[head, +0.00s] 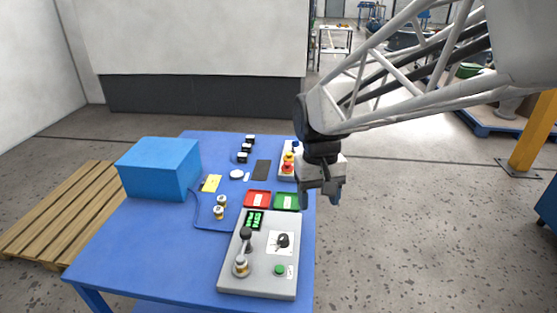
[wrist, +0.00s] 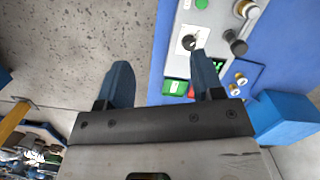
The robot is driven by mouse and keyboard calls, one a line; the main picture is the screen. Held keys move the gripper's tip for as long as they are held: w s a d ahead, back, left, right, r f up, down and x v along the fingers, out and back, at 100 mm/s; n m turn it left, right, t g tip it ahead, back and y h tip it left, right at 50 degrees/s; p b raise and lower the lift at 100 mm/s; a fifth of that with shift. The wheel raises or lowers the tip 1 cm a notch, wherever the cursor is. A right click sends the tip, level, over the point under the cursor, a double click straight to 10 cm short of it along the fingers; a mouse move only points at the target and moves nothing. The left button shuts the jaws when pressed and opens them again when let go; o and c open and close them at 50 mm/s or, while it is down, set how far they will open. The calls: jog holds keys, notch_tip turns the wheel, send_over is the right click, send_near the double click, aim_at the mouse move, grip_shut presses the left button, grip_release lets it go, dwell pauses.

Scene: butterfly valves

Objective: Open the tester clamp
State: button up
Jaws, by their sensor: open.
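The grey tester (head: 262,278) lies flat at the front of the blue table. Its clamp (head: 245,240) has a black-knobbed lever at the panel's left side, above a brass-and-silver fitting (head: 241,266). In the wrist view the clamp's dark knob (wrist: 236,44) shows at upper right, with the fitting (wrist: 246,9) near the top edge. My gripper (head: 320,197) is open and empty, in the air at the table's right edge, up and right of the tester in the head view and apart from the clamp. Whether a part is seated under the clamp is too small to tell.
A red tray (head: 257,198) and a green tray (head: 286,201) lie behind the tester. Two brass valves (head: 220,207) stand left of them. A blue box (head: 160,168) stands at the back left. The table's front left is clear.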

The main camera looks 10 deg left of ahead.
jog(key=w+a+f+n+g+h, duration=0.1)
jog(key=w+a+f, duration=0.3)
jog(key=a, duration=0.5)
jog(key=n+g+h, duration=0.1)
jog(key=n, duration=0.1)
send_near(245, 231)
jog(key=shift+x, duration=0.8)
jog(key=shift+w+f, duration=0.1)
jog(key=shift+f, duration=0.05)
jog(key=shift+x, duration=3.8)
jog(key=shift+d, duration=0.15)
grip_shut()
